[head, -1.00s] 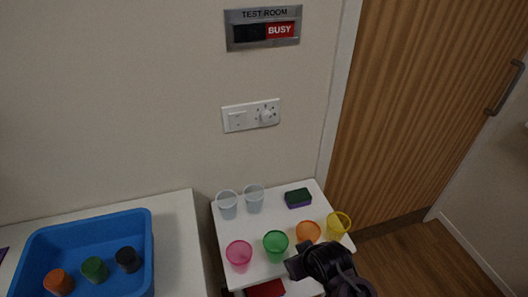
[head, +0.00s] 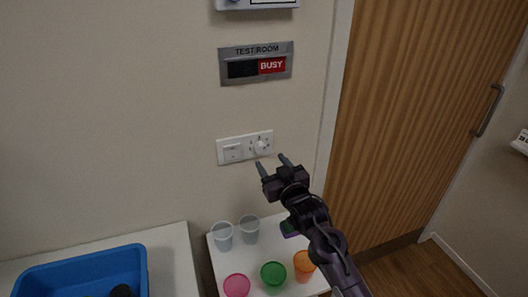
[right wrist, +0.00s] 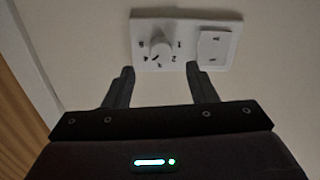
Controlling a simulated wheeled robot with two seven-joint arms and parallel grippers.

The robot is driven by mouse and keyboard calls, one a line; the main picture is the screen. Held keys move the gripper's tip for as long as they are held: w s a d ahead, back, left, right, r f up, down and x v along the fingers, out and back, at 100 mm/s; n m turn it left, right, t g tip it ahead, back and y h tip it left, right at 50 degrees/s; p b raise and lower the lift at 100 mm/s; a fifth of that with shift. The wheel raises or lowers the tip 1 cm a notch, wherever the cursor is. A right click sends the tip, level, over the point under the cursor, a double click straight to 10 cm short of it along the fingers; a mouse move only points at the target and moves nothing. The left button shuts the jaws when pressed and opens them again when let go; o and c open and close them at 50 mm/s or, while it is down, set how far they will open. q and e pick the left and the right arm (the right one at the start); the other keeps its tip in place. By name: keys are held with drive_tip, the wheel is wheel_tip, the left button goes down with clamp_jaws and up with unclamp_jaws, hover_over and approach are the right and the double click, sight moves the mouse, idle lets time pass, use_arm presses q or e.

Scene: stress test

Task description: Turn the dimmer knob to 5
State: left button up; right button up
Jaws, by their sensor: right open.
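The dimmer knob (head: 261,147) is a round white knob on the right half of a white wall plate (head: 221,159), with dark marks around it. In the right wrist view the knob (right wrist: 160,48) shows upside down, just beyond the fingers and roughly between them, slightly left of centre. My left gripper is out of view.
A flat switch (head: 233,152) sits beside the knob on the same plate. A sign reading TEST ROOM BUSY (head: 256,64) hangs above. Below, a white table (head: 215,262) holds several cups. A blue bin (head: 75,268) stands left; a wooden door (head: 410,130) is right.

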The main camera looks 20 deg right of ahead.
sight(262, 151)
drive_tip(key=w, duration=0.2)
drive_tip(key=w+p, duration=0.1)
drive_tip(key=w, duration=0.3)
drive_tip(key=shift+a, duration=0.3)
drive_tip(key=c, duration=1)
drive_tip(key=shift+o, duration=0.2)
drive_tip(key=m, duration=0.4)
drive_tip(key=shift+f+m+p, duration=0.1)
drive_tip(key=shift+m+p, duration=0.2)
drive_tip(key=shift+m, duration=2.8)
